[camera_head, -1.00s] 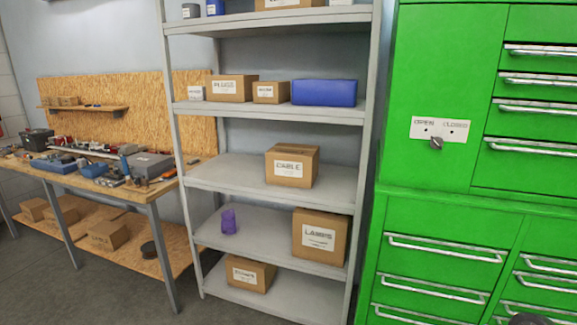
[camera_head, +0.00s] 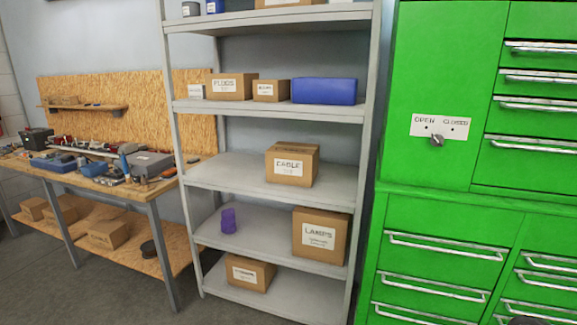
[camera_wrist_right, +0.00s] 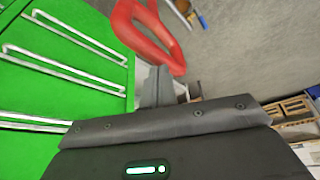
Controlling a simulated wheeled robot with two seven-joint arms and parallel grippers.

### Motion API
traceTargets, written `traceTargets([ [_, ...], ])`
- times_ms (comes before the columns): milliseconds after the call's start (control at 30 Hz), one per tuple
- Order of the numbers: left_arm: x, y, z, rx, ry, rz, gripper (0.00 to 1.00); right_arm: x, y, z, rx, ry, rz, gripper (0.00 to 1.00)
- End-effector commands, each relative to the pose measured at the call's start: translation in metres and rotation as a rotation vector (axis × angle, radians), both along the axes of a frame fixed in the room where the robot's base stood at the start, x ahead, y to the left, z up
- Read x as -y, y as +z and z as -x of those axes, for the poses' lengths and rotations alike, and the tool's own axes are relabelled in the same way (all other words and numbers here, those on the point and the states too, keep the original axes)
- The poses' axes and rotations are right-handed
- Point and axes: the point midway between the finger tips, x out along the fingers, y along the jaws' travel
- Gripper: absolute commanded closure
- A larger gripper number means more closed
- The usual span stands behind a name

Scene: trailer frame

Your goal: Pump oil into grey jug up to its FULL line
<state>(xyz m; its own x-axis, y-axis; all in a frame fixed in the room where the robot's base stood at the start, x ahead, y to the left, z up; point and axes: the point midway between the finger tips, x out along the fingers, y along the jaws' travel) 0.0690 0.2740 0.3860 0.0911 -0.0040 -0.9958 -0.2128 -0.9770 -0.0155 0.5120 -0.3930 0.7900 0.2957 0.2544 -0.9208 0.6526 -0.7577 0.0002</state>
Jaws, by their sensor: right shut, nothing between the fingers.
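No grey jug and no oil pump can be made out in either view. My right gripper (camera_wrist_right: 160,88) shows in the right wrist view, with its fingers shut and empty. A red looped thing (camera_wrist_right: 150,35) shows just beyond the fingertips; I cannot tell what it is or whether they touch. My left gripper is not in view.
A grey shelf unit (camera_head: 275,112) holds cardboard boxes, a blue case (camera_head: 323,91) and a purple container (camera_head: 228,220). A green cabinet (camera_head: 450,205) with an OPEN/CLOSED knob (camera_head: 437,140) stands right. A cluttered workbench (camera_head: 150,192) stands left. Grey floor shows below the bench.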

Motion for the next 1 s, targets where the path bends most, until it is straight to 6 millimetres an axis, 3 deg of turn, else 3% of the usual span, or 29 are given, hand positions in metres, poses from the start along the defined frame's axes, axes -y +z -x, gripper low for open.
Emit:
traceTargets([
  [1000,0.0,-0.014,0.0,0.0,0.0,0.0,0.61,0.0,-0.028,0.001,-0.003,0.001,0.001,1.0],
])
